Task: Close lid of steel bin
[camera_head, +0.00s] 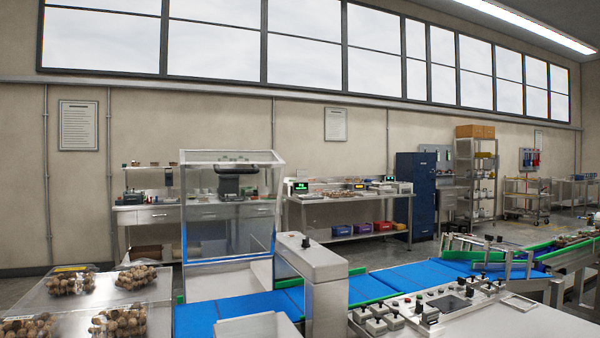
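I cannot make out a steel bin or its lid for certain. A pale grey, box-like thing (258,327) shows at the bottom edge, in front of the blue conveyor. Its lower part is cut off by the frame, and I cannot tell whether it is the bin. Neither my left nor my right gripper is in view.
A blue conveyor belt (385,286) runs across the front, with a clear guard (228,205) and a grey housing (313,262) over it. Clear trays of round brown items (137,277) lie at left. A control panel (430,305) is at right. Benches stand behind.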

